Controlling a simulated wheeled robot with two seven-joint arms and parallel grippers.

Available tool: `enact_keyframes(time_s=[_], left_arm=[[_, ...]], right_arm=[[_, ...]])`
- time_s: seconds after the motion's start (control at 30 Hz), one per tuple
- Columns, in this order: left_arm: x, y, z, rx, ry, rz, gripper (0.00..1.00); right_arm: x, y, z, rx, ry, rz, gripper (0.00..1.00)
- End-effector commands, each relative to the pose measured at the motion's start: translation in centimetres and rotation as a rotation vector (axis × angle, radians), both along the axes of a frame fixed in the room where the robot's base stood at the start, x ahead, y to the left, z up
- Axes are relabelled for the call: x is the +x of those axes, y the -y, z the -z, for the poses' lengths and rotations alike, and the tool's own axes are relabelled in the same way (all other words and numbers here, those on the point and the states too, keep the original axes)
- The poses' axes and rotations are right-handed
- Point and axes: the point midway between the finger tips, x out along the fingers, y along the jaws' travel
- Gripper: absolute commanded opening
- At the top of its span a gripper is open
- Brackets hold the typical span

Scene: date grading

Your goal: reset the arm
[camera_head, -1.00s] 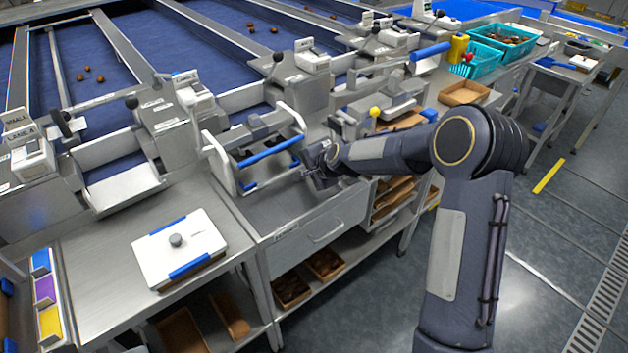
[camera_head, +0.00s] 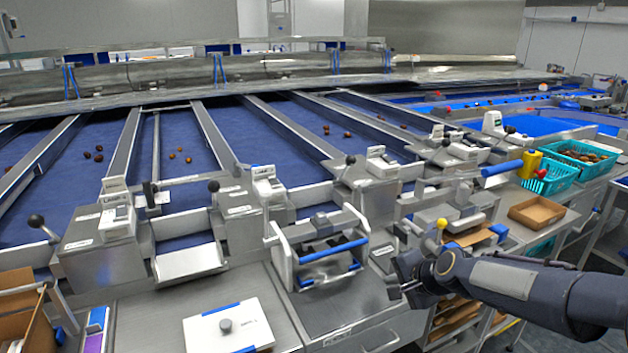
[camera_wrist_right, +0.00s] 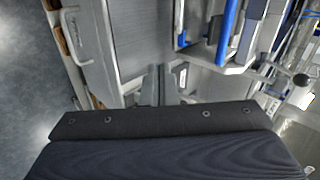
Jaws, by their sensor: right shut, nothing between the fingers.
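My right arm comes in from the lower right in the head view. Its gripper (camera_head: 394,284) hangs over the steel counter, just right of the white-framed stand with blue bars (camera_head: 333,253), apart from it as far as I can see. In the right wrist view the two fingers (camera_wrist_right: 162,84) are together over the bare counter, shut and empty. A drawer handle (camera_wrist_right: 78,36) shows at the upper left of that view, and the stand's blue bars (camera_wrist_right: 229,32) show at the upper right. My left gripper is in neither current view.
A white lid with a grey knob (camera_head: 228,327) lies on the counter left of the stand. A brown tray (camera_head: 537,212), a yellow bottle (camera_head: 530,165) and teal baskets (camera_head: 549,178) stand at the right. Blue lanes with a few dates run behind.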

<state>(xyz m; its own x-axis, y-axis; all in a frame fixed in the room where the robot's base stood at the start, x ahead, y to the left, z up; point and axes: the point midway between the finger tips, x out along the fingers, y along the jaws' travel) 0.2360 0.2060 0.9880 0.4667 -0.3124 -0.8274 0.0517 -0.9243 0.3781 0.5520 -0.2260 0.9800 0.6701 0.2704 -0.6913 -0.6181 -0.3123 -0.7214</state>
Motion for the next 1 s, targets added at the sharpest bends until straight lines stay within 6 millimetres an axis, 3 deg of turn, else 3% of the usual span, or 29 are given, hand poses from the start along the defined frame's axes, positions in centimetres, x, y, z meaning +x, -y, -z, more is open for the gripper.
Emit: enact_keyframes(time_s=[0.1,0.23,0.4,0.5,0.6,0.7,1.0], left_arm=[[0.0,0.0,-0.1,0.000,0.000,0.000,0.50],[0.0,0.0,-0.1,0.000,0.000,0.000,0.50],[0.0,0.0,-0.2,0.000,0.000,0.000,0.50],[0.0,0.0,-0.3,0.000,0.000,0.000,0.50],[0.0,0.0,-0.3,0.000,0.000,0.000,0.50],[0.0,0.0,-0.3,0.000,0.000,0.000,0.50],[0.0,0.0,-0.3,0.000,0.000,0.000,0.50]], right_arm=[[-5.5,0.0,-2.9,-0.091,0.023,-0.130,0.00],[-13.4,-0.4,-4.5,-0.224,0.038,-0.323,0.00],[-23.1,-1.1,-4.0,-0.388,0.053,-0.559,0.00],[-27.2,-1.5,-2.9,-0.461,0.056,-0.666,0.00],[-29.9,-1.8,-1.9,-0.510,0.057,-0.740,0.00],[-31.3,-1.9,-1.2,-0.536,0.058,-0.783,0.00],[-31.6,-2.0,-1.1,-0.543,0.058,-0.792,0.00]])
